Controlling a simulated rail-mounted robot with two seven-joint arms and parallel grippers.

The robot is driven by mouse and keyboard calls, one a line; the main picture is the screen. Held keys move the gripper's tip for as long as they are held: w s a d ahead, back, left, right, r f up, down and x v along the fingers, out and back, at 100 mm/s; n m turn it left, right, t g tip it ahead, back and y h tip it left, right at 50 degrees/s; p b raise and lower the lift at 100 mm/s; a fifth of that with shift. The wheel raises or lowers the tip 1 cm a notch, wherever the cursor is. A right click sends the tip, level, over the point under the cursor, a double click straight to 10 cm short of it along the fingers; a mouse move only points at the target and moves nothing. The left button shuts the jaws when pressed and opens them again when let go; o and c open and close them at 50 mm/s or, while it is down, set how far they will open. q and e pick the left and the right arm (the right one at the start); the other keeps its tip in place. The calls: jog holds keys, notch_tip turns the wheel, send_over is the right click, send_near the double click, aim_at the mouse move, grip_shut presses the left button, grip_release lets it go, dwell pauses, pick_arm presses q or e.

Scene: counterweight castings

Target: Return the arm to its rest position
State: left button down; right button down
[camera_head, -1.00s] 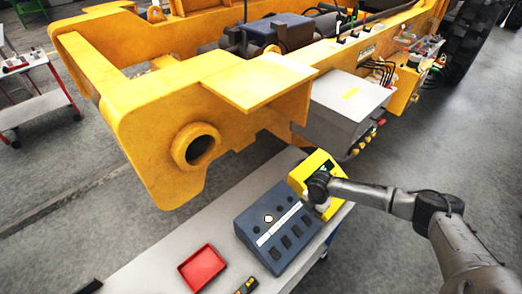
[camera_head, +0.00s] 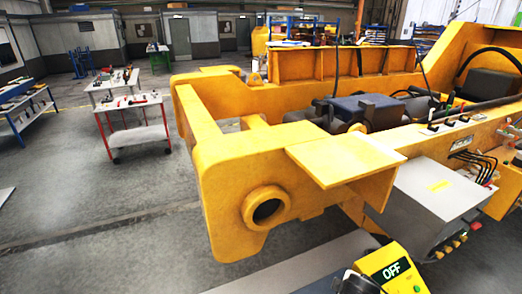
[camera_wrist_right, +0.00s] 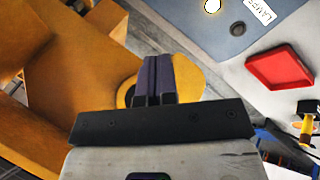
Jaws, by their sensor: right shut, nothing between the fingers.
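My right gripper (camera_wrist_right: 160,78) shows in the right wrist view with its dark fingers pressed together and nothing between them. Behind the fingers is the round boss of the yellow machine frame (camera_wrist_right: 50,75); I cannot tell the distance. In the head view, a dark part at the bottom edge, beside the yellow box (camera_head: 393,268), seems to be the end of my right arm. The fingers are not visible there. The yellow box has a display that reads OFF. My left gripper is in neither view.
The yellow machine frame (camera_head: 222,195) fills the middle of the head view, with a grey box (camera_head: 435,205) on its side. The wrist view shows a blue-grey console (camera_wrist_right: 215,30) and a red tray (camera_wrist_right: 280,68). Trolleys (camera_head: 135,140) stand at left; the floor between is clear.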

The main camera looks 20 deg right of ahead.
jog(key=s+a+r+m+t+y+p, duration=0.25)
jog(key=s+a+r, duration=0.35)
jog(key=s+a, duration=0.45)
jog(key=s+a+f+m+g+p, duration=0.1)
jog(key=s+a+f+g, duration=0.1)
jog(key=s, duration=0.6)
jog(key=s+a+f+m+g+y+p, duration=0.1)
jog(key=s+a+f+m+g, duration=0.1)
jog(key=s+f, duration=0.3)
jog(key=s+a, duration=0.1)
jog(key=s, duration=0.2)
jog(key=shift+s+a+f+p, duration=0.15)
jog(key=shift+a+f+p, duration=0.1)
jog(key=shift+a+p, duration=0.05)
jog(key=shift+m+g+y, duration=0.25)
